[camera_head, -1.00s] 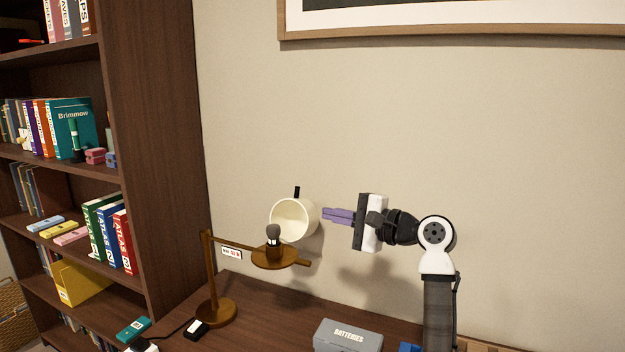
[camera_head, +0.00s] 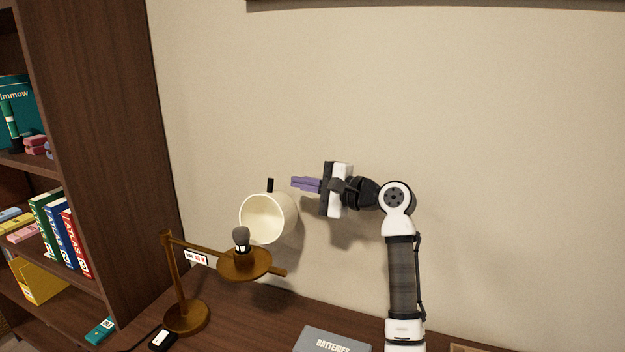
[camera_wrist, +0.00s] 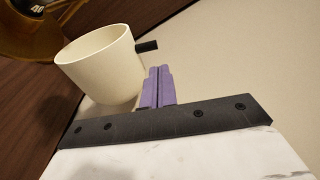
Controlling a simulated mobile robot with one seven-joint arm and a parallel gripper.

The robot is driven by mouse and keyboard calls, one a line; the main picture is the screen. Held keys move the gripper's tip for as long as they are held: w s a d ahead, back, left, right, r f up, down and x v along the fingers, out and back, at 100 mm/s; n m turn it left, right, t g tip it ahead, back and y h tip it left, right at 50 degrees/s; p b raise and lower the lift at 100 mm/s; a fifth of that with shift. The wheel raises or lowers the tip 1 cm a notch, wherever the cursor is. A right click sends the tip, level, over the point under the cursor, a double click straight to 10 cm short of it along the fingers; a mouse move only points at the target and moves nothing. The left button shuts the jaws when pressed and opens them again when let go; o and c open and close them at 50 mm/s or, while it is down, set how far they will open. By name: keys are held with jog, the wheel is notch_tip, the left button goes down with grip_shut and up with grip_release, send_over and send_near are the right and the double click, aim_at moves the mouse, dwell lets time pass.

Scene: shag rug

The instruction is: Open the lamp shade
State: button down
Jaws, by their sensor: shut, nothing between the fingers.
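A brown desk lamp (camera_head: 186,318) stands on the dark desk. Its cream cup-like shade (camera_head: 281,227) is tilted up with its mouth facing the camera, beside the bare bulb (camera_head: 241,238) on the round brown plate (camera_head: 245,265). A small black tab (camera_head: 270,185) sticks up from the shade. My gripper (camera_head: 294,184), with purple fingers, is shut and empty, just right of the tab and above the shade's right side. In the wrist view the shade (camera_wrist: 100,66) and the black tab (camera_wrist: 147,46) lie just left of the shut fingers (camera_wrist: 158,72); I cannot tell if they touch.
A dark wooden bookshelf (camera_head: 110,150) with books stands at the left. A grey batteries box (camera_head: 332,341) sits on the desk at the front. The beige wall is close behind the lamp and arm. The space above the lamp is clear.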

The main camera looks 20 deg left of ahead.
aim_at(273, 198)
jog(key=shift+w+a+f+p, duration=0.15)
jog(key=shift+a+p, duration=0.2)
jog(key=shift+a, duration=1.05)
jog(key=shift+w+a+p, duration=0.1)
jog(key=shift+a+p, duration=0.2)
jog(key=shift+a, duration=1.05)
jog(key=s+n, duration=0.1)
jog(key=s+r+n+b, duration=0.1)
jog(key=s, duration=0.1)
jog(key=s+r+n, duration=0.1)
jog(key=s+n, duration=0.1)
jog(key=shift+d+r+y, duration=0.15)
jog(key=shift+r+y, duration=0.05)
jog(key=shift+y, duration=0.1)
jog(key=shift+d, duration=0.2)
